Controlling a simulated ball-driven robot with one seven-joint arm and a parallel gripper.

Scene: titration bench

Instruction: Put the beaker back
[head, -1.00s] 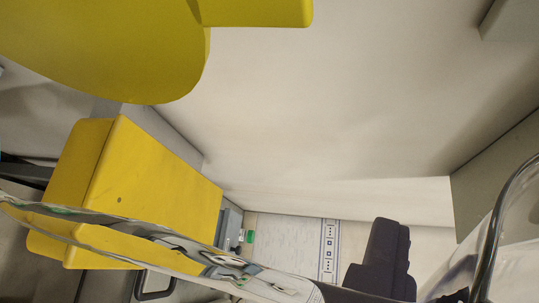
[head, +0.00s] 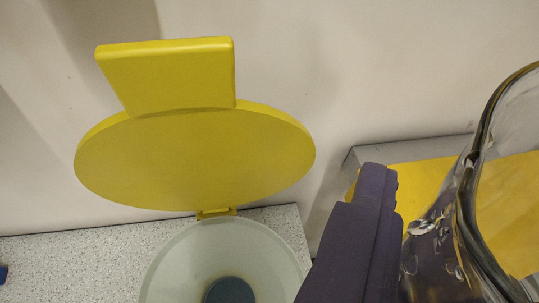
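The beaker (head: 492,150) is clear glass, very close to the camera at the right edge, with only part of its thick rim and wall in view. My gripper (head: 372,200) shows as dark purple fingers against the beaker's left side, with more dark shape visible through the glass. It appears shut on the beaker and holds it up in front of the camera. The far finger is mostly hidden, and the beaker's base is out of view. The beaker's put-back place cannot be made out.
A round pale bin (head: 170,262) stands at bottom centre, with a dark blue disc (head: 229,290) inside. Its yellow lid (head: 195,155) stands open against a plain wall. Speckled surface (head: 80,260) lies around it. A yellow panel with a grey edge (head: 420,150) shows at right.

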